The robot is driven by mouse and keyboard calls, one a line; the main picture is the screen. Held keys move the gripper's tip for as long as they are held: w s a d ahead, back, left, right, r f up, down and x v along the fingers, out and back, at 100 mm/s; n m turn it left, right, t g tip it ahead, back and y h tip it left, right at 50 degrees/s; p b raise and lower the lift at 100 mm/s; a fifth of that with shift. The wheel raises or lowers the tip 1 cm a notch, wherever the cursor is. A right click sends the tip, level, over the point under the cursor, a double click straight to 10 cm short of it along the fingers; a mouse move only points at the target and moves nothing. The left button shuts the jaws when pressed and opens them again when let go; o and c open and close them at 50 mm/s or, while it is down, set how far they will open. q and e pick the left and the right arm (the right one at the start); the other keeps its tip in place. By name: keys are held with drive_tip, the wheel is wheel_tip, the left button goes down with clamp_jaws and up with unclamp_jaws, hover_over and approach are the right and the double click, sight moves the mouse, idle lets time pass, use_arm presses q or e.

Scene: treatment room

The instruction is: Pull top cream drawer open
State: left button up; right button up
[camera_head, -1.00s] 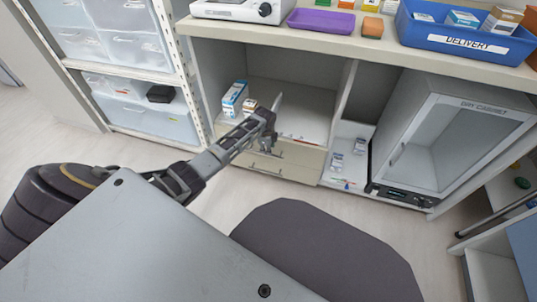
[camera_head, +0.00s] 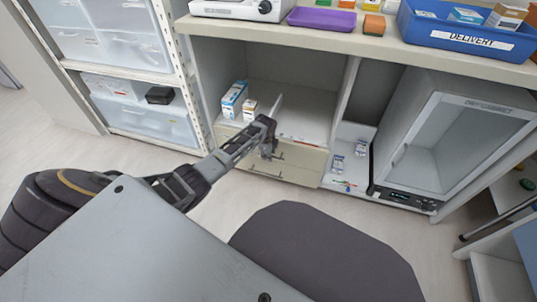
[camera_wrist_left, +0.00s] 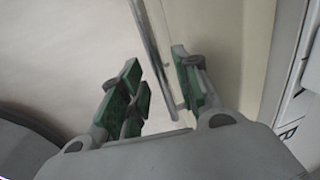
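The top cream drawer (camera_head: 307,158) is under the open compartment of the counter, above a second cream drawer (camera_head: 300,176), and looks closed. My left gripper (camera_head: 269,152) is in front of the drawer fronts and hides part of the top one. In the left wrist view, its green-padded fingers (camera_wrist_left: 158,88) are apart. A thin metal bar handle (camera_wrist_left: 155,52) runs between them beside a cream front (camera_wrist_left: 205,30). The fingers do not appear closed on the bar. My right gripper is not in view.
Small boxes (camera_head: 234,100) stand in the compartment above the drawers. A dry cabinet (camera_head: 432,150) is to the right, and clear plastic drawers (camera_head: 140,115) are to the left. A blue delivery bin (camera_head: 465,38) sits on the counter. Pale floor (camera_head: 225,200) is free before the drawers.

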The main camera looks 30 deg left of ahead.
use_arm(q)
clamp_jaws()
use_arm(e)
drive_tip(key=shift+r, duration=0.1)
use_arm(q)
drive_tip(key=shift+s+d+p, duration=0.1)
drive_tip(key=shift+s+p, duration=0.05)
drive_tip(key=shift+p, duration=0.15)
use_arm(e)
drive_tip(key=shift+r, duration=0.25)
